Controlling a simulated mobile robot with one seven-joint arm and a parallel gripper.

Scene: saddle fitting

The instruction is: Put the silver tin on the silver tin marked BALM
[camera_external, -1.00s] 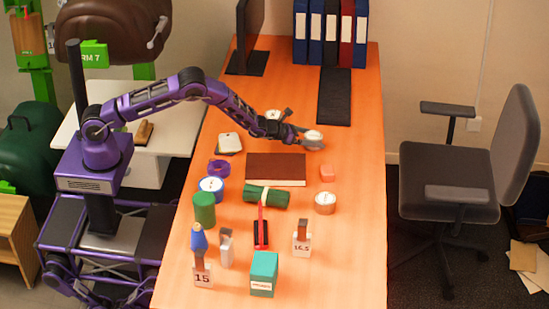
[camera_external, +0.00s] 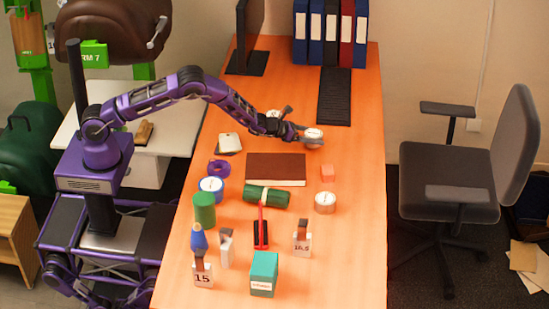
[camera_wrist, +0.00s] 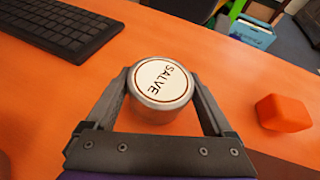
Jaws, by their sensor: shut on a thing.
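My gripper (camera_external: 308,138) is at the far right part of the desk, shut on a round silver tin (camera_external: 313,133). In the wrist view the tin (camera_wrist: 160,86) sits between the two fingers, its white lid reading SALVE. Another silver tin (camera_external: 325,203) with a pale lid stands on the right side of the desk, nearer the camera. A further pale-topped tin (camera_external: 273,114) is partly hidden behind my arm. The lettering on these two is too small to read, so I cannot tell which is marked BALM.
A brown flat book (camera_external: 275,170) and an orange-red block (camera_external: 327,172) lie between my gripper and the near silver tin. A black keyboard (camera_external: 334,97) lies beyond. A green roll (camera_external: 266,196), a blue-sided tin (camera_external: 211,186) and tagged items stand nearer.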

